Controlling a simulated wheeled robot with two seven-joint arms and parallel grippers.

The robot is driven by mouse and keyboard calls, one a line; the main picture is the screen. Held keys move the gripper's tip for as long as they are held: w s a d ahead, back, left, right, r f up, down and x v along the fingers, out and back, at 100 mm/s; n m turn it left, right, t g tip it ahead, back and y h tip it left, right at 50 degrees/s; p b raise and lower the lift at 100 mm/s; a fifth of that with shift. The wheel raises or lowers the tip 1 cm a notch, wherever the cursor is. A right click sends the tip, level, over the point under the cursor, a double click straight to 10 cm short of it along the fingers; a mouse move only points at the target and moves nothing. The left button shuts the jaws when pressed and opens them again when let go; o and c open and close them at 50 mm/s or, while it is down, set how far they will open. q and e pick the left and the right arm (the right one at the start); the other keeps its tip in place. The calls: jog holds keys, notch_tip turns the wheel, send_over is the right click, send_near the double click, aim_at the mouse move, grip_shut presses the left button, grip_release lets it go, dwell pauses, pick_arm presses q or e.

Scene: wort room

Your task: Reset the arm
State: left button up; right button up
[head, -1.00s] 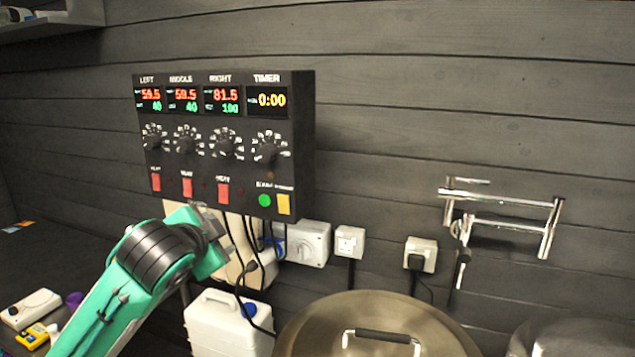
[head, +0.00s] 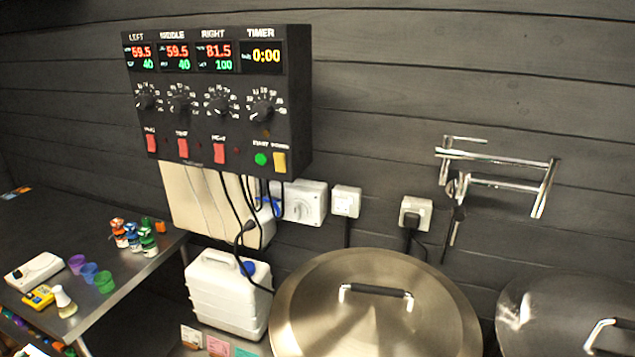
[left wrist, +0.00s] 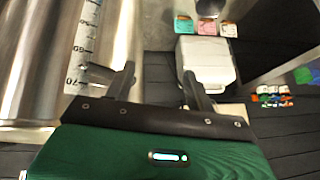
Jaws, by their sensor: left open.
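My left gripper (left wrist: 158,84) shows only in the left wrist view. Its two dark fingers stand apart with nothing between them. A steel vessel with a marked scale (left wrist: 84,45) is to the left of the fingers, and a white jerrycan (left wrist: 207,60) is beyond the right finger. Neither arm shows in the head view. My right gripper is in no view.
A black control box (head: 218,100) hangs on the dark plank wall. Lidded steel pots (head: 375,310) stand at the lower right, beside the white jerrycan (head: 228,295). A table (head: 130,285) at left holds small bottles (head: 135,237) and coloured cups (head: 90,272).

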pick_arm(q)
jog(key=s+a+f+n+g, duration=0.1)
jog(key=s+f+g, duration=0.15)
jog(key=s, duration=0.45)
jog(key=s+a+f+n+g, duration=0.1)
jog(key=s+a+f+n, duration=0.1)
jog(key=s+f, duration=0.35)
notch_tip(320, 180, down, 32)
jog(key=s+g+b, duration=0.1)
jog(key=s, duration=0.2)
jog(key=s+a+f+g+y, duration=0.1)
jog(key=s+a+f, duration=0.2)
jog(key=s+f, duration=1.5)
jog(key=shift+s+f+m+b, duration=0.3)
jog(key=shift+f+b, duration=0.15)
jog(key=shift+f, duration=0.3)
jog(key=shift+w, duration=0.1)
